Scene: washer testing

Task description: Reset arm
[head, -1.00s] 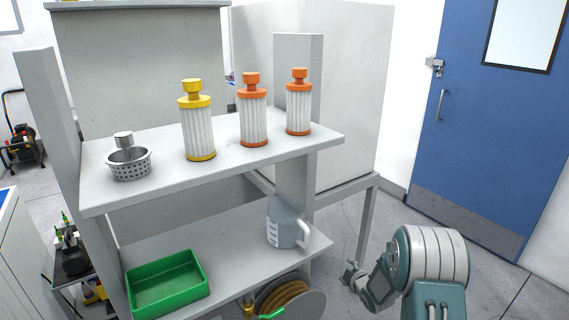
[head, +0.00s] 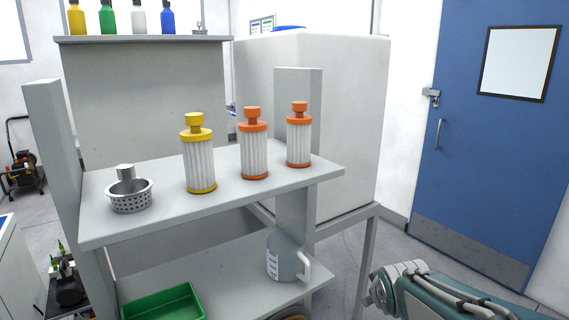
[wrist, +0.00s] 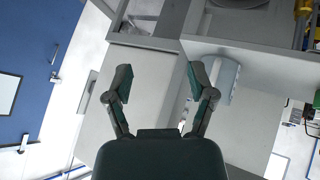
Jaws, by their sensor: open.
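My gripper (wrist: 158,82) shows in the wrist view with its two fingers spread apart and nothing between them. It is open and empty. Grey shelf surfaces and a pale cabinet lie beyond the fingers. In the head view part of my arm (head: 430,292) shows at the bottom right, beside the shelf unit. The gripper itself is not visible there.
The shelf (head: 110,232) holds a metal basket (head: 130,197), a yellow-capped filter (head: 199,160) and two orange-capped filters (head: 254,155) (head: 299,140). Below are a jug (head: 285,258) and a green tray (head: 165,303). A blue door (head: 480,150) stands right, with open floor before it.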

